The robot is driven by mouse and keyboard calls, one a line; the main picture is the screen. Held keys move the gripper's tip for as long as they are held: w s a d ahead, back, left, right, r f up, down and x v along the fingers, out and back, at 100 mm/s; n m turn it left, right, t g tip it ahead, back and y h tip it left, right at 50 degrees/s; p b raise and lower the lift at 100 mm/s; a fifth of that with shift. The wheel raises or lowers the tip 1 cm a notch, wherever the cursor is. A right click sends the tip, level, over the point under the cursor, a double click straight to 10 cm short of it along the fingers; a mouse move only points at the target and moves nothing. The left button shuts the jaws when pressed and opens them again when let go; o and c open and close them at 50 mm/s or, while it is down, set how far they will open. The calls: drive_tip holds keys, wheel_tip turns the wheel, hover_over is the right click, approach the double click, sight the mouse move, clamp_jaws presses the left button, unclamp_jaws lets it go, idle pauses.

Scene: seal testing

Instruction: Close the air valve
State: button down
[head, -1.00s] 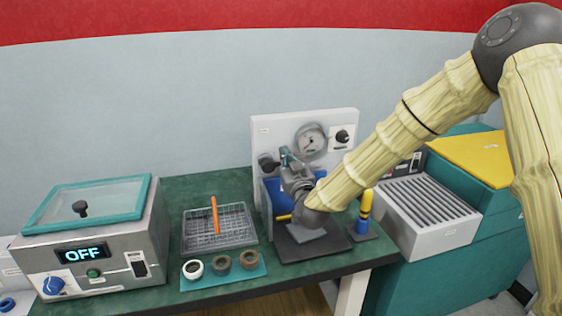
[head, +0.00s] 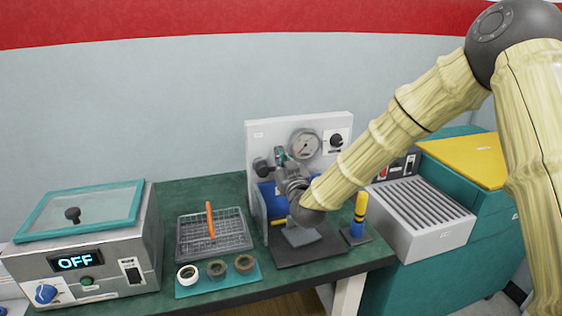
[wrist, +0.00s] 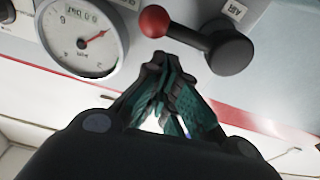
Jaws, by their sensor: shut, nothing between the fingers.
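The air valve (head: 337,140) is a black knob on a white upright panel (head: 258,136), right of a round pressure gauge (head: 304,143). In the wrist view the air valve (wrist: 229,52) shows a black hub and a lever ending in a red ball (wrist: 155,21). The lever points left toward the gauge (wrist: 84,36). My gripper (head: 280,153) is in front of the panel, left of and below the gauge. In the wrist view my gripper (wrist: 160,58) has its teal-padded fingers together and empty, with the tips just below the red ball. I cannot tell whether they touch it.
A blue fixture (head: 267,192) and a dark base plate (head: 290,253) sit below my gripper. A yellow-and-blue post (head: 359,215) stands to the right. A wire basket (head: 214,245), a teal mat with rings (head: 253,279) and a box reading OFF (head: 118,287) are to the left.

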drive_tip(key=r, duration=0.2)
drive_tip(key=r+p, duration=0.1)
drive_tip(key=shift+w+a, duration=0.15)
drive_tip(key=shift+w, duration=0.1)
drive_tip(key=b+v, duration=0.2)
drive_tip(key=v, duration=0.8)
drive_tip(key=shift+f, duration=0.3)
drive_tip(key=shift+a, duration=0.1)
